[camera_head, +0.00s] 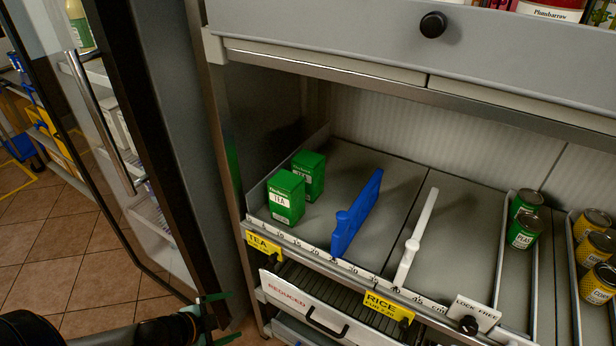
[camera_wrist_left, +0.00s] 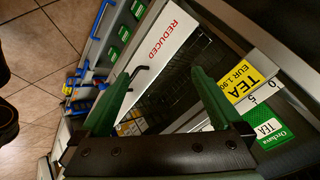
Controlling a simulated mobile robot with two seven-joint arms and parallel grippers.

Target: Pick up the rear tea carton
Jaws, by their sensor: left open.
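Two green tea cartons stand upright at the left of the shelf. The rear tea carton (camera_head: 313,171) is behind and slightly right of the front tea carton (camera_head: 285,197), which partly covers it. My left gripper (camera_head: 220,318) is low at the left, in front of and below the shelf, apart from both cartons. In the left wrist view, its green fingers (camera_wrist_left: 168,74) are spread with nothing between them. One tea carton (camera_wrist_left: 268,130) shows there at the right edge; the other cannot be made out. My right gripper is in neither view.
A blue divider (camera_head: 357,215) and a white divider (camera_head: 417,238) stand right of the cartons. A yellow tea label (camera_head: 264,246) hangs on the shelf's front edge. Below is a drawer marked REDUCED (camera_head: 305,307). A drawer (camera_head: 340,40) overhangs above. A glass-door cabinet is at left.

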